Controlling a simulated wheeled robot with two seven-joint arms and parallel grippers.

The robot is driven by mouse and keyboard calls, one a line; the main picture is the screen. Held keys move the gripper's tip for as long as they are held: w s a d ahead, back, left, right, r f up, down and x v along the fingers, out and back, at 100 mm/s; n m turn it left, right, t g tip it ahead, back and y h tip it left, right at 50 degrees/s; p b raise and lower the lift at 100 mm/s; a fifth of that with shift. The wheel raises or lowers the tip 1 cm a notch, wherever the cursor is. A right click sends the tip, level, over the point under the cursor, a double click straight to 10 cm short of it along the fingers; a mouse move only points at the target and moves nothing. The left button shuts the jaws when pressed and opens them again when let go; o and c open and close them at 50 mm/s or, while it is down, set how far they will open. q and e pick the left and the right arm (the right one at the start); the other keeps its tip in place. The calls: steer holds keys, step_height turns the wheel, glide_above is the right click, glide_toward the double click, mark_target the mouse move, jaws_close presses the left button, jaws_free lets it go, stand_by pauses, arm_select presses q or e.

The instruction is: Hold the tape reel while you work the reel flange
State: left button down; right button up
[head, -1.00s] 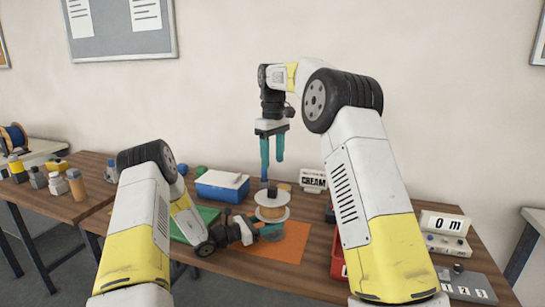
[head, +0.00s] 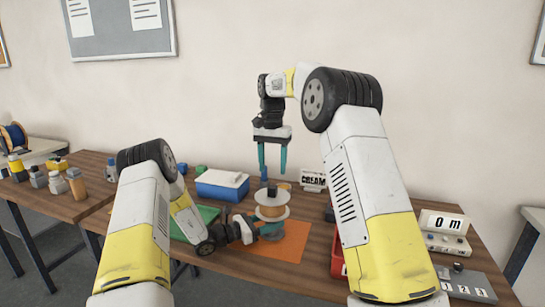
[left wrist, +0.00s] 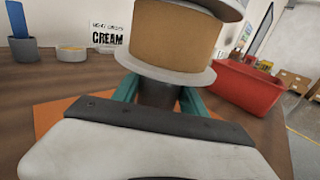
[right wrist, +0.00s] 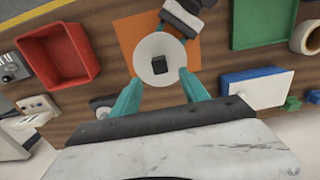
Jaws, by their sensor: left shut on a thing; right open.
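The tape reel (head: 271,211) has a tan wound core between two pale round flanges and stands upright over the orange mat (head: 285,247). My left gripper (head: 268,231) is shut on the reel's dark lower part, below the bottom flange; the teal fingers also show there in the left wrist view (left wrist: 158,95). The upper reel flange (right wrist: 161,78) is a white disc with a dark square hub in the right wrist view. My right gripper (head: 273,171) is open and empty, pointing down above the reel, its fingers apart and not visibly touching the flange.
A blue box with a white lid (head: 221,185) stands left of the reel, by a green tray (head: 208,214). A red bin (right wrist: 58,57) lies to the right of the reel in the head view. A CREAM sign (head: 313,180) stands behind.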

mark_target(273, 186)
step_height(273, 186, down, 8)
steer(key=shift+f, duration=0.25)
jaws_close()
steer(key=c, duration=0.7)
jaws_free()
jaws_close()
steer(key=shift+r, duration=0.25)
steer(key=shift+r, duration=3.6)
